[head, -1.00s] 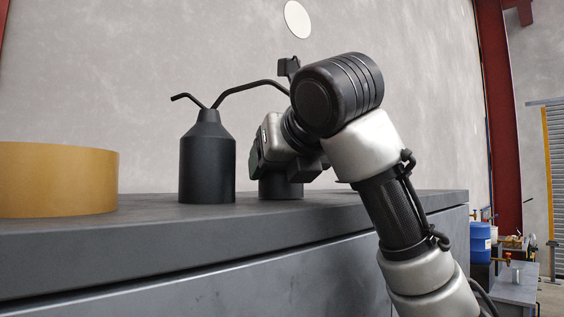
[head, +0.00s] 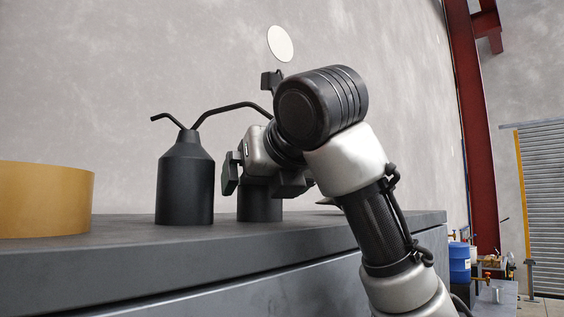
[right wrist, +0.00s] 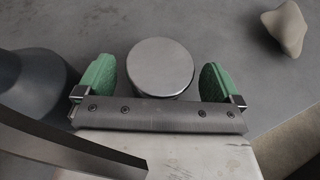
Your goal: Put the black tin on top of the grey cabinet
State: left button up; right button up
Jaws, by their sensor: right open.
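The black tin (head: 260,208), a short dark cylinder, stands upright on top of the grey cabinet (head: 120,258). In the right wrist view its round metallic-grey lid (right wrist: 161,66) lies between two green finger pads, with a gap on each side. My right gripper (head: 262,181) is open around the tin's upper part, not closed on it. The wrist hides part of the tin's top in the head view. My left gripper is not in view.
A black oil can (head: 185,187) with a long bent spout stands close left of the tin; the spout passes near my wrist. A yellow-orange ring (head: 45,200) is further left. A pale lumpy object (right wrist: 285,27) lies beyond the tin. A blue drum (head: 459,258) is far right.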

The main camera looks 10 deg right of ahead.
jog(key=b+v, duration=0.3)
jog(key=v, duration=0.7)
jog(key=shift+s+d, duration=0.1)
jog(key=shift+s, duration=0.2)
